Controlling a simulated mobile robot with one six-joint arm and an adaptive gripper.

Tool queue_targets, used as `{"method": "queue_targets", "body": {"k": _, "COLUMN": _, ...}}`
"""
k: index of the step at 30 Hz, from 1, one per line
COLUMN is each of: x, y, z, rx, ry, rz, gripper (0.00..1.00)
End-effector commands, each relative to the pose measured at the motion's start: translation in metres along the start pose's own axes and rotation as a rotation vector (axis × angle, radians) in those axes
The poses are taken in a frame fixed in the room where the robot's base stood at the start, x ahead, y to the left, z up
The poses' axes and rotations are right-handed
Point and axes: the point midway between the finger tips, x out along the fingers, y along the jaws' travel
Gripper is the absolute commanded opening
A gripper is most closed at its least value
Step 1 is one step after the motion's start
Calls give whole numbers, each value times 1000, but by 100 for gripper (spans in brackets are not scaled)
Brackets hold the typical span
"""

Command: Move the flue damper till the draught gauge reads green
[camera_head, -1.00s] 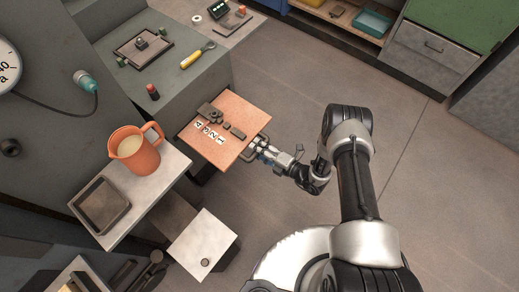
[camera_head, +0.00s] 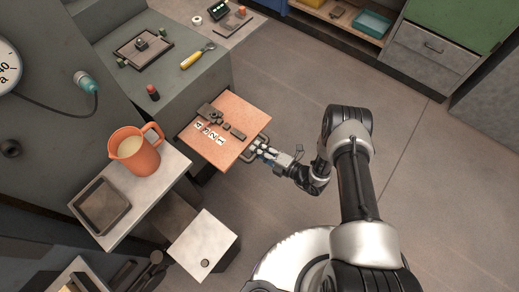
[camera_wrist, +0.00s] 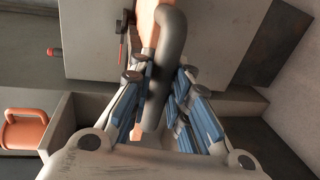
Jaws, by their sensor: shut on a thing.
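The flue damper is a flat terracotta-coloured plate (camera_head: 243,115) sticking out of the grey structure, with a row of numbers and dark fittings on top. A grey bar handle is at its outer end. In the wrist view this handle (camera_wrist: 174,45) runs between the blue-padded fingers of my gripper (camera_wrist: 158,88). My gripper (camera_head: 263,152) is shut on the handle, at the plate's outer edge in the head view. The draught gauge (camera_head: 6,68) is a white dial cut off by the left edge. "40" shows on it; its needle and any green band are out of view.
An orange jug (camera_head: 137,158) of pale liquid and a dark tray (camera_head: 102,205) stand on a light shelf left of the damper. A yellow-handled tool (camera_head: 193,58) lies on the grey top behind. The floor right of the damper is clear.

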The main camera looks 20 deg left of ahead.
Motion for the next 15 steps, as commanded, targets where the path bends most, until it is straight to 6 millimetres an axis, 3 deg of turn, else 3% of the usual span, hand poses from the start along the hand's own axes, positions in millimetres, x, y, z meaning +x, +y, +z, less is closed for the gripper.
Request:
{"method": "queue_targets", "body": {"k": 8, "x": 3, "y": 0, "z": 0, "rx": -1, "ry": 2, "rz": 1, "gripper": 0}}
{"method": "queue_targets", "body": {"k": 15, "x": 37, "y": 6, "z": 0, "rx": -3, "ry": 3, "rz": 2, "gripper": 0}}
